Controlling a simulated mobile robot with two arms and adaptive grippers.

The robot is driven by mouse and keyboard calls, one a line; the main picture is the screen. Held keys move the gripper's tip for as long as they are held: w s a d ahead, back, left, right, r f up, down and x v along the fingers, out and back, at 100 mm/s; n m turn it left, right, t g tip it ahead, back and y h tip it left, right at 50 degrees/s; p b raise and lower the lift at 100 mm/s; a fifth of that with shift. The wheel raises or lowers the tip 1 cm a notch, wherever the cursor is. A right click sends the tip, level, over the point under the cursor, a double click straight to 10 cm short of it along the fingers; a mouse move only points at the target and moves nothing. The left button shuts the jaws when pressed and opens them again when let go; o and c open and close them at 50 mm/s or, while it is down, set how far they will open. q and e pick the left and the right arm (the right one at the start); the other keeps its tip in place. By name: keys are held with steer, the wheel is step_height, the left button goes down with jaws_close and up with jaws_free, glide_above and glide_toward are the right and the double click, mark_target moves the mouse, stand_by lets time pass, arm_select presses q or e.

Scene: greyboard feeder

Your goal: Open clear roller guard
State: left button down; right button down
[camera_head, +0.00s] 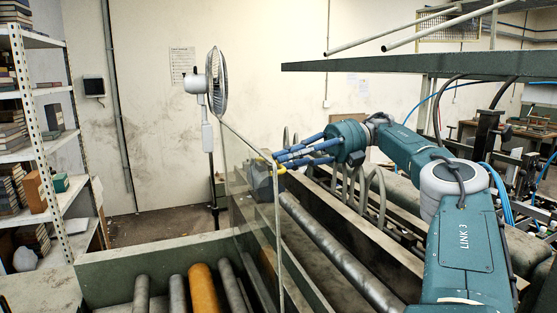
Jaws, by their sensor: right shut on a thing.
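The clear roller guard (278,235) is a see-through panel with a pale edge, standing raised at the centre beside the rollers. Its top edge slopes down from the fan side toward my right gripper. My right gripper (279,161) has blue fingers and reaches in from the right. It is shut on the guard near its upper corner, and the fingers hide the exact contact. A dark grey block with a yellow edge (262,182) shows at the fingertips, partly behind the panel. My left gripper is not in view.
Grey rollers and one orange roller (203,289) lie in a green-sided frame (130,265) at the front. A long roller (325,245) and curved grey hoops are at the right. A fan (217,85) stands behind; shelves (40,140) stand left. A green beam (400,66) hangs above my right arm.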

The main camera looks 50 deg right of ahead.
steer(key=shift+f, duration=0.45)
steer(key=c, duration=1.7)
jaws_free()
steer(key=shift+s, duration=0.15)
steer(key=shift+r, duration=0.1)
